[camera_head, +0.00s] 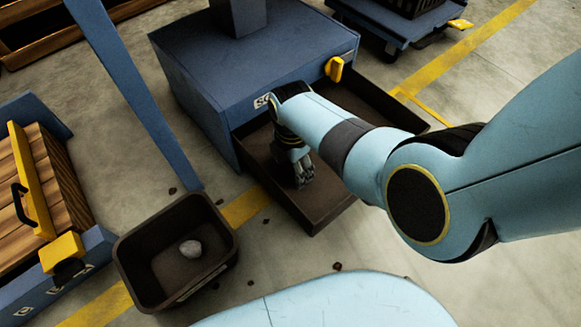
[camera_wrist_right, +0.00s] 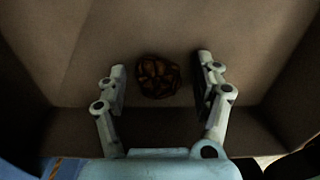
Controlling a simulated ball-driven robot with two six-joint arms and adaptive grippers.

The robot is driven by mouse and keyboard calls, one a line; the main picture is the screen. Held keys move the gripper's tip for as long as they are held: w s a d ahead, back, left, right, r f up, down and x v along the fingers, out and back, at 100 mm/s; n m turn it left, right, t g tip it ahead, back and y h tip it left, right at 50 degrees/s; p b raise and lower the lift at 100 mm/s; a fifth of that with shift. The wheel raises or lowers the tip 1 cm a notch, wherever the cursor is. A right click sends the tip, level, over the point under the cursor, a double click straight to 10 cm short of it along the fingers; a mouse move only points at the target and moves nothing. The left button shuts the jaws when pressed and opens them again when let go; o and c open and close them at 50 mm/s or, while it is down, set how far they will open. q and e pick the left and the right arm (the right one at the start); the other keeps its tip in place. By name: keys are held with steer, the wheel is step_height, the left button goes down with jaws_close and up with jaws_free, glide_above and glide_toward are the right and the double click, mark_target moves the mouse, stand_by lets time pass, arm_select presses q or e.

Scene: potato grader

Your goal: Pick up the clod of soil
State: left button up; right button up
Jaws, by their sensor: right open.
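The clod of soil (camera_wrist_right: 158,77) is a dark brown, rough lump in the right wrist view. It lies on the floor of a brown tray (camera_head: 335,205) at the foot of the blue machine. My right gripper (camera_wrist_right: 160,85) is open, its two fingers on either side of the clod, with a gap to each. In the head view my right gripper (camera_head: 302,175) reaches down into the tray, and the clod is hidden there. My left gripper is not in view.
The blue machine (camera_head: 250,65) rises behind the tray. The tray walls close in around my right gripper. Small dark crumbs lie on the floor.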

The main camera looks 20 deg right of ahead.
steer(key=c, duration=1.3)
steer(key=shift+o, duration=0.2)
